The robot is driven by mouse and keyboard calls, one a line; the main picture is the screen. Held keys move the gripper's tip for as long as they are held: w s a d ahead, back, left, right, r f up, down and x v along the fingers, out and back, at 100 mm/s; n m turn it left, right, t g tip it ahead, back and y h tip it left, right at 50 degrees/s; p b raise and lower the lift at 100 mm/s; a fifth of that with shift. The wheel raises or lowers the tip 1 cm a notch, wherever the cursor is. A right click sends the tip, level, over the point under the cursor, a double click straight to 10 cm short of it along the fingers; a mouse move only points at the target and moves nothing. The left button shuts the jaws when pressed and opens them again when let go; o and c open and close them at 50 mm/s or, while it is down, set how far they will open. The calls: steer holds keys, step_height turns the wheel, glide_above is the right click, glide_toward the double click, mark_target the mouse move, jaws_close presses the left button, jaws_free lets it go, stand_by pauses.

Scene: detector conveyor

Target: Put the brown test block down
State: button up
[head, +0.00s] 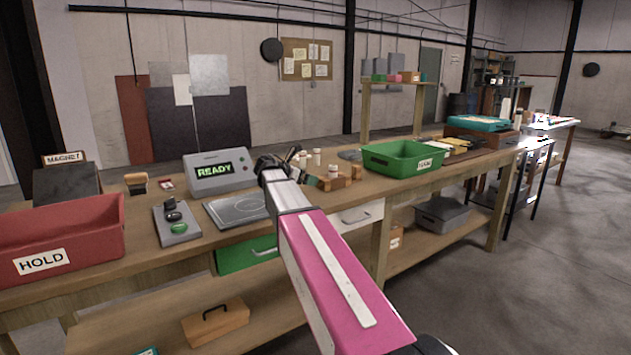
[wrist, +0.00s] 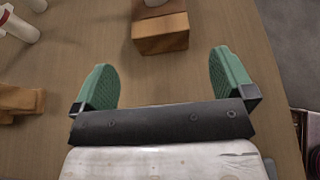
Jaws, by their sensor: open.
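A brown wooden block (wrist: 160,40) stands on the wooden bench top in the wrist view, ahead of my gripper and roughly centred between the finger lines. My gripper (wrist: 166,76) has its two green fingers spread wide, with only bare bench between them. The fingers do not touch the block. In the head view my gripper (head: 270,166) is partly hidden behind my pink arm, over the bench. Brown blocks (head: 335,183) show just right of it. I cannot tell which of them is the test block.
White bottles (wrist: 16,26) and another wooden piece (wrist: 20,100) lie left in the wrist view. The bench also holds a red HOLD bin (head: 75,225), a grey READY box (head: 218,172), a flat plate (head: 237,209), a button panel (head: 177,223) and a green bin (head: 402,170).

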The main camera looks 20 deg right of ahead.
steer(key=shift+v, duration=1.5)
stand_by(1.0)
